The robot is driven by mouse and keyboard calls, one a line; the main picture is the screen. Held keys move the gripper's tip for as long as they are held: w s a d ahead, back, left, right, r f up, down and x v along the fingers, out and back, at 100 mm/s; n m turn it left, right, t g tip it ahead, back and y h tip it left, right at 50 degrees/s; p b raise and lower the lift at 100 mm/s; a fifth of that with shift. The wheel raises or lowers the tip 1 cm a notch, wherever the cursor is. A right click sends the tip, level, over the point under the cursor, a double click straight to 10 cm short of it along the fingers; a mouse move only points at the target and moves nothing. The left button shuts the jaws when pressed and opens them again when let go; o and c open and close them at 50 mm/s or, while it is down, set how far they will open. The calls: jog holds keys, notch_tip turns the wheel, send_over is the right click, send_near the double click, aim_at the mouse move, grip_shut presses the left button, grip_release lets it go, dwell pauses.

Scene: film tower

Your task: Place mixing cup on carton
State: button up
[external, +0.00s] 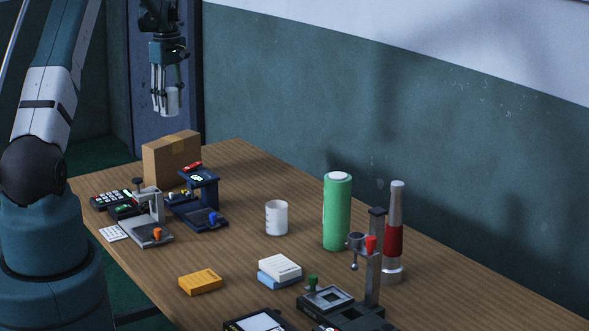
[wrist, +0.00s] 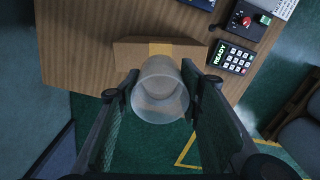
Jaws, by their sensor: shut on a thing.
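My gripper (external: 169,104) is shut on a translucent white cup (external: 172,101) and holds it in the air, above and a little behind the carton in the external view. In the wrist view the cup (wrist: 160,92) sits between the two fingers of my gripper (wrist: 163,92). The brown cardboard carton (external: 171,158) stands at the far left end of the wooden table. In the wrist view the carton (wrist: 140,52) shows just beyond the cup, which partly covers it. A second white cup (external: 276,218) with markings stands upright mid-table.
Small devices with a keypad (external: 112,199), a grey press (external: 148,221) and a dark blue unit (external: 203,198) stand close to the carton. A green cylinder (external: 338,211), a red-banded grey tube (external: 394,235), a yellow box (external: 200,281) and white-blue boxes (external: 280,270) stand farther right.

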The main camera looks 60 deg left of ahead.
aim_at(170, 114)
jog(key=shift+f, duration=2.05)
jog(key=shift+f, duration=1.85)
jog(key=shift+f, duration=0.15)
jog(key=o, duration=1)
jog(key=shift+c, duration=0.2)
notch_tip(170, 114, up, 12)
jog(key=shift+r, duration=0.15)
